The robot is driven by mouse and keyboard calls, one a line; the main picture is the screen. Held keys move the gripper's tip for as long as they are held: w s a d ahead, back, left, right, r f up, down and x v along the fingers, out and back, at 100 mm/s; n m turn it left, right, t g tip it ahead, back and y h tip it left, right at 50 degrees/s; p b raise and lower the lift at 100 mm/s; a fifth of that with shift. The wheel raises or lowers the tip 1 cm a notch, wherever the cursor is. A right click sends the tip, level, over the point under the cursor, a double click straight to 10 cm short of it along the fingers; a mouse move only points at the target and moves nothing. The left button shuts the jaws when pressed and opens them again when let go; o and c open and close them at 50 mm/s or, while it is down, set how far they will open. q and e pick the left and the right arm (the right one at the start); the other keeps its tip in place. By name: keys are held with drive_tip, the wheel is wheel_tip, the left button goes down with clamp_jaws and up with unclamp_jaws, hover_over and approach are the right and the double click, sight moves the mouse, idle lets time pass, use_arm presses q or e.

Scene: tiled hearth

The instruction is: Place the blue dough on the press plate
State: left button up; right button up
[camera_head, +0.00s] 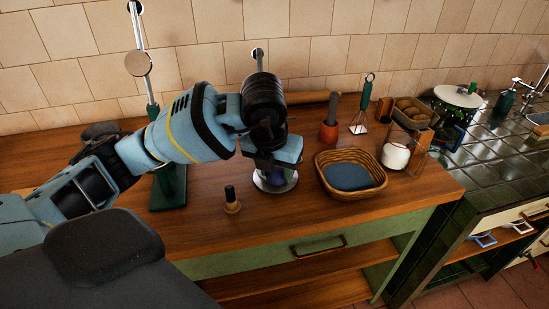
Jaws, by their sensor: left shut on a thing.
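My left gripper (276,168) comes in from the left and points down over a round metal press plate (262,187). It is shut on the blue dough (277,176), a small dark blue-violet lump mostly hidden under the gripper. The dough is at or just above the plate; I cannot tell whether they touch. My right gripper is not in view.
A wicker basket (378,161) with a blue cloth stands right of the plate. A small wooden stamp with a black handle (231,200) stands in front left. A tall stand with a green base (170,188) is at left. The counter's front right is clear.

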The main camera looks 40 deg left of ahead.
use_arm(q)
drive_tip(key=w+a, duration=0.1)
drive_tip(key=w, duration=0.1)
drive_tip(key=w+a, duration=0.4)
drive_tip(key=w, duration=0.1)
drive_tip(key=shift+a+f, duration=0.15)
drive_tip(key=shift+f, duration=0.25)
drive_tip(key=shift+w+a, duration=0.25)
drive_tip(key=shift+f, duration=1.8)
drive_tip(key=shift+f, duration=0.2)
drive_tip(key=o, duration=1)
drive_tip(key=shift+c, duration=0.2)
